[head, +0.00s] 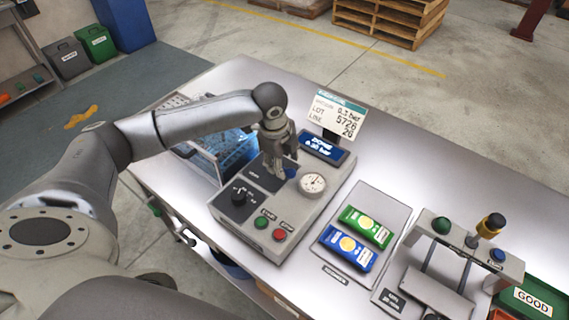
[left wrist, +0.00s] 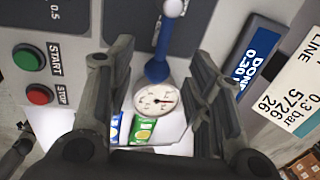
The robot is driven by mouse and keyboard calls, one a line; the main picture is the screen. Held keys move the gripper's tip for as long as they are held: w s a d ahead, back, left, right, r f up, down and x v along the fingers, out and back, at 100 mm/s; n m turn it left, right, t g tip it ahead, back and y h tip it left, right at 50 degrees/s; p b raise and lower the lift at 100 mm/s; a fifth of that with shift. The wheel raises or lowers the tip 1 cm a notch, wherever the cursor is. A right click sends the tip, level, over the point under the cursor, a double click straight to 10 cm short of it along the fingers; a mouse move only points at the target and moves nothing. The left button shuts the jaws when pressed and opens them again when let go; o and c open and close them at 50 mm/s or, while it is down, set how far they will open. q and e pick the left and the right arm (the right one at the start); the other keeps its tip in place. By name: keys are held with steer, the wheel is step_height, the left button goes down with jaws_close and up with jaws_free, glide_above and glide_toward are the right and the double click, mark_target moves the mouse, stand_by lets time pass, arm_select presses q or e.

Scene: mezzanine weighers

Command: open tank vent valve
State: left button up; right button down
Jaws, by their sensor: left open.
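The vent valve is most likely the blue lever (left wrist: 161,50) with a pale round knob, on the grey test unit. In the head view its blue part (head: 290,169) shows just below my left gripper (head: 281,160), which partly hides it. In the left wrist view my left gripper (left wrist: 158,62) is open, with one finger on each side of the lever. I see gaps between the lever and both fingers, and nothing is held. A round pressure gauge (head: 312,183) sits beside the lever and also shows in the left wrist view (left wrist: 160,99). My right gripper is not in view.
The unit carries a black knob (head: 239,193), a green START button (head: 261,222), a red STOP button (head: 279,235) and a lit blue display (head: 323,148). A lot card (head: 337,116) stands behind. Green and blue packets (head: 348,252) and a clamp fixture (head: 459,243) are to the right.

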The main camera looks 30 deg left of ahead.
mark_target(285, 169)
arm_select(q)
steer(key=shift+w+f, duration=0.2)
steer(key=shift+f, duration=0.7)
steer(key=shift+w+f, duration=0.15)
steer(key=shift+f, duration=0.75)
jaws_close()
